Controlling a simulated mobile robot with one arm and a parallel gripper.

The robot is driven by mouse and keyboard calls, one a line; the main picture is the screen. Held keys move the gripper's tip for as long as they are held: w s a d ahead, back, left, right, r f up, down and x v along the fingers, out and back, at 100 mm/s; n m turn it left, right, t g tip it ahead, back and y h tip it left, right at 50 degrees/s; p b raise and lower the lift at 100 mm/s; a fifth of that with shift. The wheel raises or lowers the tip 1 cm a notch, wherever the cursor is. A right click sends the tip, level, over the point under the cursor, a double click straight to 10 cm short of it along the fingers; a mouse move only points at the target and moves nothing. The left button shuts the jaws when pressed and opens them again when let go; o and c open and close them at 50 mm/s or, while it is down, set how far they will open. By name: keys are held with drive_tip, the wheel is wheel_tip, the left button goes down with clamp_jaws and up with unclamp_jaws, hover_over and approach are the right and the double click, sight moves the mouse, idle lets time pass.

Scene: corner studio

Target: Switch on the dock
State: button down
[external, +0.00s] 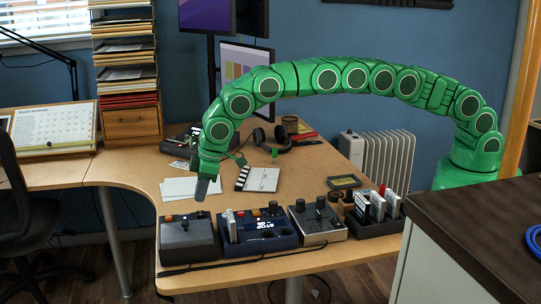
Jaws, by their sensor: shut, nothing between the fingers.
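My gripper (202,190) is shut and empty. It points down above the back of a dark grey box (188,249) at the table's front left, which has an orange button and small knobs on top. A gap seems to show between the fingertips and the box. Beside it stands a dark blue device (268,243) with a lit display, small knobs and white cards upright at its left side; it looks like the dock, though I cannot be certain. The display lettering is too small to read surely. Its switch cannot be made out clearly.
A grey box with dark knobs (318,226) and a black rack of cartridges (376,222) stand to the right. Behind are a clapperboard (259,180), papers (178,189) and headphones (272,139). A dark-topped cabinet (480,225) is at the right. A cable runs along the front edge.

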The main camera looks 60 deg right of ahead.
drive_tip(key=d+r, duration=0.3)
drive_tip(key=r, duration=0.7)
drive_tip(key=shift+s+d, duration=0.2)
drive_tip(key=shift+s, duration=0.15)
drive_tip(key=d+r+m+h, duration=0.1)
drive_tip(key=d+r, duration=0.3)
drive_tip(key=d, duration=0.6)
drive_tip(key=d+r+m+h, duration=0.15)
drive_tip(key=d+r, duration=0.35)
drive_tip(key=d, duration=0.5)
drive_tip(key=s+d+r+m+g, duration=0.1)
drive_tip(key=s+d+r, duration=0.3)
drive_tip(key=d, duration=0.6)
drive_tip(key=s+d+r+m+g, duration=0.1)
drive_tip(key=s+d+r+m, duration=0.1)
drive_tip(key=s+d, duration=0.55)
drive_tip(key=s+d+r+m+g, duration=0.1)
drive_tip(key=s+d+r+m, duration=0.1)
drive_tip(key=s+d, duration=1.35)
drive_tip(key=s+d+f, duration=0.2)
drive_tip(key=s, duration=0.9)
drive_tip(key=s+d+f+m+g, duration=0.1)
drive_tip(key=s+d+f, duration=0.1)
drive_tip(key=s, duration=0.9)
drive_tip(key=shift+d+f+g, duration=0.3)
drive_tip(key=shift+d+f, duration=0.05)
drive_tip(key=shift+f, duration=0.05)
